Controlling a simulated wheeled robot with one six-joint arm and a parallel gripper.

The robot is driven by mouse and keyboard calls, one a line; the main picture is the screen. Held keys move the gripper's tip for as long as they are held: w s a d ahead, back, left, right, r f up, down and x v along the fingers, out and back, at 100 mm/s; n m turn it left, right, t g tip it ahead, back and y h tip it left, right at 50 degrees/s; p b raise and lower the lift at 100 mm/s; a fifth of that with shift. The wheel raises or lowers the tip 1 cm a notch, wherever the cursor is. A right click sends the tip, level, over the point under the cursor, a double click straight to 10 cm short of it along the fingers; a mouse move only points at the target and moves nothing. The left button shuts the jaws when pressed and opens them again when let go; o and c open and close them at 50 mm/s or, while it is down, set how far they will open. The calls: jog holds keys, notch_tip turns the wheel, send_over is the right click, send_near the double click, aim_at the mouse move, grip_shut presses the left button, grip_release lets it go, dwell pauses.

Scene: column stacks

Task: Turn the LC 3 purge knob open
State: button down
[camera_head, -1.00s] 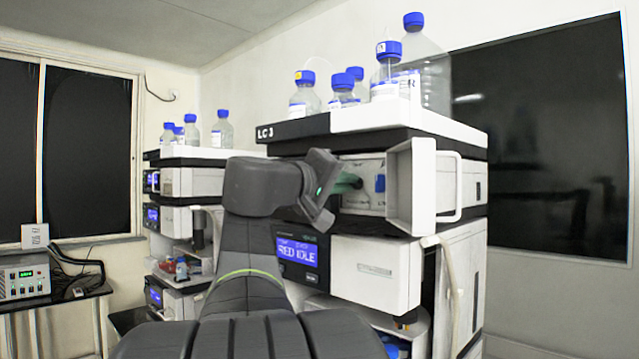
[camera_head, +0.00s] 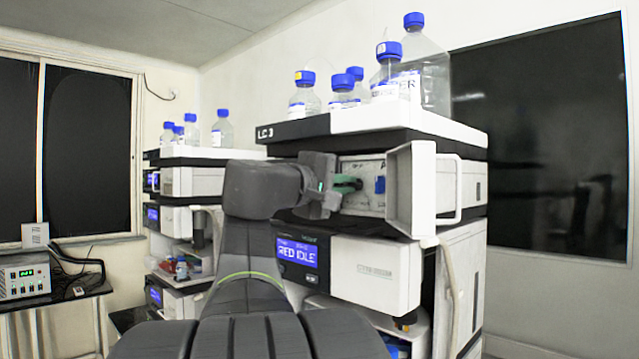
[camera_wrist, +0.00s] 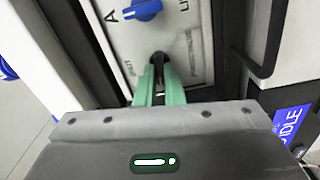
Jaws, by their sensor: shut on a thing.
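The LC 3 stack (camera_head: 299,129) stands in the middle of the head view, with its pump front open. My gripper (camera_head: 348,184) reaches that panel from the left, and its green fingers touch or nearly touch the panel. In the wrist view my gripper (camera_wrist: 158,72) is shut on a small dark knob (camera_wrist: 158,60), taken as the purge knob; the fingers hide most of it. A blue knob (camera_head: 380,184) sits to the right on the same panel, and it also shows at the top of the wrist view (camera_wrist: 143,9), apart from the fingers.
The open white door (camera_head: 424,188) juts out just right of the panel. Blue-capped bottles (camera_head: 389,80) stand on top of LC 3. A display (camera_head: 297,252) reading RED IDLE is below my gripper. Another stack (camera_head: 190,153) stands behind at the left.

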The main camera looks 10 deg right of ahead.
jog(key=shift+n, duration=0.6)
jog(key=shift+f, duration=0.1)
jog(key=c, duration=1.5)
grip_release()
jog(key=shift+c, duration=0.2)
jog(key=b+v, duration=0.3)
jog(key=v, duration=1)
jog(key=shift+s+a, duration=0.25)
jog(key=shift+a, duration=0.05)
